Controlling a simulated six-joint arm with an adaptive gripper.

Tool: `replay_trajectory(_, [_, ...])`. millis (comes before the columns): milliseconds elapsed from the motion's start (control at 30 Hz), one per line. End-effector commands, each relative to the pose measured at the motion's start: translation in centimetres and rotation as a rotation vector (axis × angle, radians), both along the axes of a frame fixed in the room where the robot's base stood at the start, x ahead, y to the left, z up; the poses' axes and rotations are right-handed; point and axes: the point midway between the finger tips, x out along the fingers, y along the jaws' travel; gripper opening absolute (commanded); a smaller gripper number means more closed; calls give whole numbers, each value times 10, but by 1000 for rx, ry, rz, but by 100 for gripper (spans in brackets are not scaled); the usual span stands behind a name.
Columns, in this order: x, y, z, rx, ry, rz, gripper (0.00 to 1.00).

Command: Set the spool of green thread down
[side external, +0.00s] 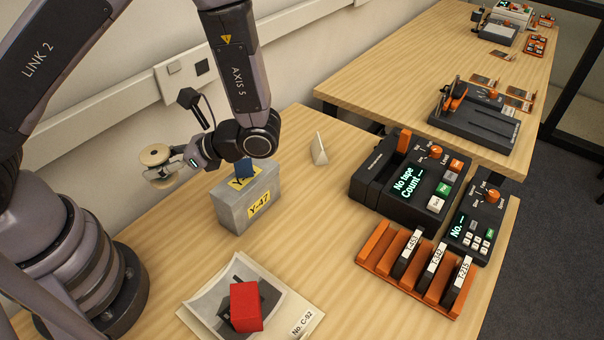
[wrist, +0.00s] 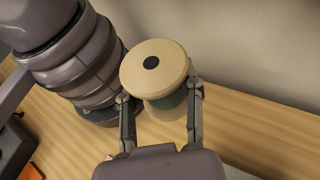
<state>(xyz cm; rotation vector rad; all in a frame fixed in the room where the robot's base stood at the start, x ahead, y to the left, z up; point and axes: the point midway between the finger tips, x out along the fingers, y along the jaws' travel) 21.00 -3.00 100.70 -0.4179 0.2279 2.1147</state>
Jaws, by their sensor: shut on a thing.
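The spool (side external: 154,155) is a short spool with tan round end flanges, held up in the air at the left of the side view, behind the grey box. In the wrist view the spool (wrist: 155,68) shows its tan top with a dark centre hole, and a dull greenish band under the flange. My gripper (wrist: 160,105) has one finger on each side of the spool and is shut on it. In the side view my gripper (side external: 170,172) points left, above the back of the table. The spool's underside is hidden.
A grey box (side external: 230,212) labelled Y-47 stands close by. A red block (side external: 245,306) lies on a photo sheet (side external: 296,310) in front. A white wedge (side external: 319,149), a tape device (side external: 400,190) and an orange rack (side external: 380,262) are to the right. Bare wood (wrist: 245,135) lies below the spool.

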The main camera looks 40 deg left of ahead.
Motion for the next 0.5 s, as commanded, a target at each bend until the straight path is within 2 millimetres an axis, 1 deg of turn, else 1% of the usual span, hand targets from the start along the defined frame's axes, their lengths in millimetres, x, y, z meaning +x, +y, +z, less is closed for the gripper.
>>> replay_trajectory(33, [-13,-9,-2,0,0,117,0])
replay_trajectory(100, [-31,-27,-4,0,-1,288,0])
replay_trajectory(167, [-43,-45,-5,0,-1,436,0])
replay_trajectory(233, [-54,-69,-5,1,-2,607,0])
replay_trajectory(267, [-57,-80,-5,0,-2,679,0])
replay_trajectory(300, [-60,-95,-5,1,-2,776,0])
replay_trajectory(367, [-61,-118,-5,0,-1,921,0])
replay_trajectory(400, [-60,-134,-4,0,-2,1017,0])
replay_trajectory(500, [-51,-171,-1,0,-3,1245,0])
